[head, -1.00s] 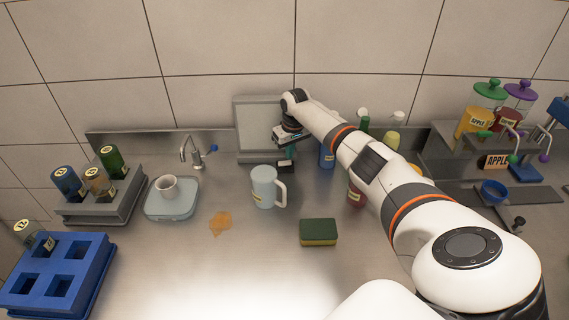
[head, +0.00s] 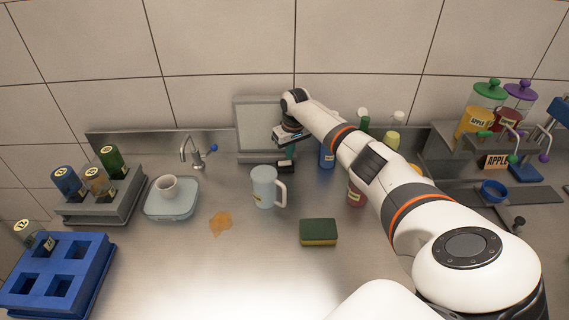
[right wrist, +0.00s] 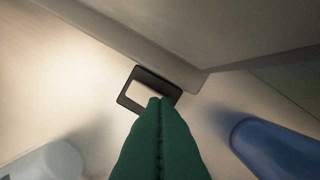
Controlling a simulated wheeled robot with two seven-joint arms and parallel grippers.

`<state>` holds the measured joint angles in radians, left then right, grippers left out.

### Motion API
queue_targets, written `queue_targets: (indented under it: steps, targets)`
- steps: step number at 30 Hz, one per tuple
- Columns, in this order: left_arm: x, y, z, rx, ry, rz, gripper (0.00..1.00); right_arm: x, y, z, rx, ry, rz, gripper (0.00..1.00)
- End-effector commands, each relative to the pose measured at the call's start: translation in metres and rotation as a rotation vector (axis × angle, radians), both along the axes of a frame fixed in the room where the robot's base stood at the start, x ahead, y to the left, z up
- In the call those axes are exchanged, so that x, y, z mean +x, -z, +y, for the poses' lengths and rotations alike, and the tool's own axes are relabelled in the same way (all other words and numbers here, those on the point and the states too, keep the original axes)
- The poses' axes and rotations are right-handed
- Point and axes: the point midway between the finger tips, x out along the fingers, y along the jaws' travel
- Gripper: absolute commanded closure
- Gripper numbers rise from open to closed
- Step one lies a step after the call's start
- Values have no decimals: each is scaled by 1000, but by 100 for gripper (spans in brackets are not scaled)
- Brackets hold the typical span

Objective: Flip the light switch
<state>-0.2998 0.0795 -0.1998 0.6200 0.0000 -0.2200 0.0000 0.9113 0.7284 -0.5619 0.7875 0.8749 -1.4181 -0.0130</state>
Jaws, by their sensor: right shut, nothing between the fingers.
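The light switch (head: 284,167) is a small dark-framed box on the steel counter, in front of the grey panel. In the right wrist view it shows as a black frame around a pale rocker (right wrist: 143,91). My right gripper (head: 289,152) is above the switch in the head view. Its green fingers (right wrist: 160,103) are shut and empty, and their tips overlap the lower right side of the switch in the right wrist view. I cannot tell whether they touch it. My left gripper is not in view.
The grey panel (head: 257,124) stands behind the switch. A blue bottle (head: 327,156) is close to the right of it, and a pale mug (head: 264,187) stands in front. A green and yellow sponge (head: 318,232) lies nearer. The front middle counter is clear.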

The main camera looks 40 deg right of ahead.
Motion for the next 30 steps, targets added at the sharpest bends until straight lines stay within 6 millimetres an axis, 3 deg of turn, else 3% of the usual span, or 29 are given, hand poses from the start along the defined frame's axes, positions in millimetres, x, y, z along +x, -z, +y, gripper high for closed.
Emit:
queue_targets:
  steps: [30]
  targets:
    - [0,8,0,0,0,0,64,0,14,0,0,0,0,100]
